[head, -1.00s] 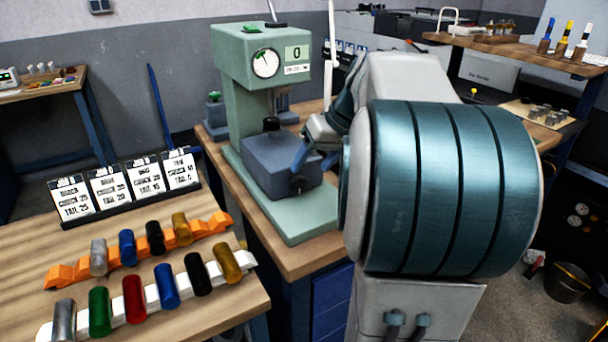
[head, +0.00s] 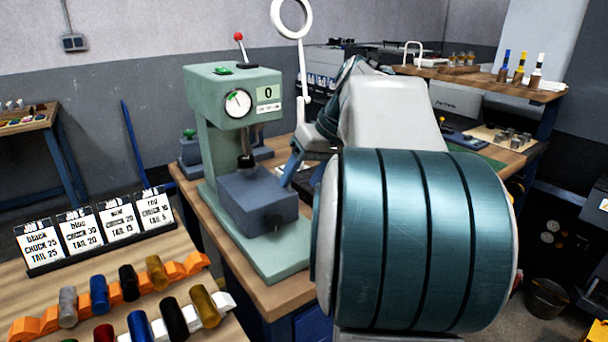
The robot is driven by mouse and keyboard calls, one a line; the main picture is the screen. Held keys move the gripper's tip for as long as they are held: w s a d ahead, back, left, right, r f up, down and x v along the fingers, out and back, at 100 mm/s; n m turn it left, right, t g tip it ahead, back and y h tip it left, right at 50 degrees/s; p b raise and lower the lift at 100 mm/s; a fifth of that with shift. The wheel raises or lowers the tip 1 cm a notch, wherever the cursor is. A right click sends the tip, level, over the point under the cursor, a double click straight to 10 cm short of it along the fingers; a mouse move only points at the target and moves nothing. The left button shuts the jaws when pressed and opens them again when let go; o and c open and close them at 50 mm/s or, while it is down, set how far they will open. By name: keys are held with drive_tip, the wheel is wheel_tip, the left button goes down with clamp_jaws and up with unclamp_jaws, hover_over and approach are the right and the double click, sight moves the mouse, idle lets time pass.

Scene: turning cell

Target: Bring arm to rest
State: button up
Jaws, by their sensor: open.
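My arm fills the right middle of the head view, with its large teal ribbed joint (head: 425,240) nearest and its pale links reaching away behind it. My gripper (head: 291,167) is only partly seen past the wrist; a blue finger shows, and most of the rest is hidden by my arm. It is open, and I see nothing held in it. It is beside the green press-like gauge stand (head: 205,150), to the right of and above the stand's blue-grey block (head: 255,200). I cannot tell how far apart they are.
Coloured cylinders rest on an orange rack (head: 185,268) and a white rack (head: 226,300) at lower left, before several job cards (head: 100,230). A white ring-shaped lamp (head: 291,18) rises behind the stand. A wooden shelf (head: 480,78) with brushes stands at back right. A bucket (head: 547,298) is on the floor.

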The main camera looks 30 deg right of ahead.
drive_tip(key=shift+a, duration=0.1)
idle(0.4)
drive_tip(key=s+a+f+h+p, duration=0.1)
drive_tip(key=s+a+f+p, duration=0.2)
drive_tip(key=a, duration=0.6)
drive_tip(key=s+a+f+g+h+p, duration=0.1)
drive_tip(key=s+a+f+p, duration=0.3)
drive_tip(key=s+a+f, duration=0.4)
drive_tip(key=shift+s+a+g+h, duration=0.3)
drive_tip(key=shift+s+a+h, duration=0.35)
drive_tip(key=shift+s, duration=0.6)
